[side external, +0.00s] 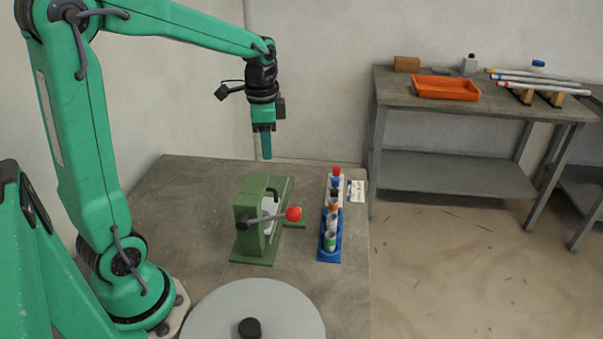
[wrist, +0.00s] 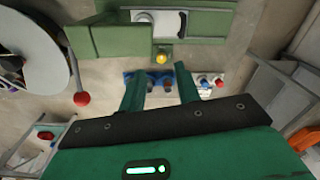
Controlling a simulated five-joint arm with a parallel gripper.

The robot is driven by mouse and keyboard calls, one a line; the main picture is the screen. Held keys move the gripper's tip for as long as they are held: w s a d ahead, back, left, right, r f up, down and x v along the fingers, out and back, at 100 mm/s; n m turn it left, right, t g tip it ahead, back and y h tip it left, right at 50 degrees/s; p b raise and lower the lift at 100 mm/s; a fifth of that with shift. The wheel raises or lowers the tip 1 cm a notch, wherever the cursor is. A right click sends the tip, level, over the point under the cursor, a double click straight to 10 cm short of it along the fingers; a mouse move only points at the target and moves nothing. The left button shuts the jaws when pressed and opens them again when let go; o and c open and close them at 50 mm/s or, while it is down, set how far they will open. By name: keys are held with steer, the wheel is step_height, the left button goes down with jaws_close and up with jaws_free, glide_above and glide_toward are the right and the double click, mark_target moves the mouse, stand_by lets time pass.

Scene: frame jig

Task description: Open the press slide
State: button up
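The green press (side external: 258,222) stands on the grey table, with a lever ending in a red ball (side external: 294,213). In the wrist view the press (wrist: 110,35) fills the top, with a pale opening in its body and a small yellow knob (wrist: 160,57) on its near edge. The red ball also shows in the wrist view (wrist: 81,98), left of my fingers. My gripper (side external: 264,157) hangs above the press, pointing down and clear of it. In the wrist view my gripper (wrist: 160,88) has its two fingers apart with nothing between them. I cannot tell the slide's position.
A blue rack (side external: 329,255) with several capped tubes stands right of the press. A round grey disc (side external: 250,312) with a black knob is at the table's front. A separate bench (side external: 425,100) at the back right holds an orange tray (side external: 446,88).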

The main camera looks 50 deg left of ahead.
steer(key=w+a+f+m+g+h, duration=0.1)
steer(key=w+a+f+m+g, duration=0.1)
steer(key=a+f, duration=0.5)
steer(key=shift+w+f+m, duration=0.2)
steer(key=shift+w+m, duration=0.3)
steer(key=shift+w, duration=0.45)
glide_above(264, 208)
steer(key=w+a, duration=0.2)
steer(key=w, duration=0.1)
steer(key=shift+s+a+f, duration=0.1)
steer(key=shift+f, duration=3.7)
steer(key=shift+c, duration=0.4)
jaws_close()
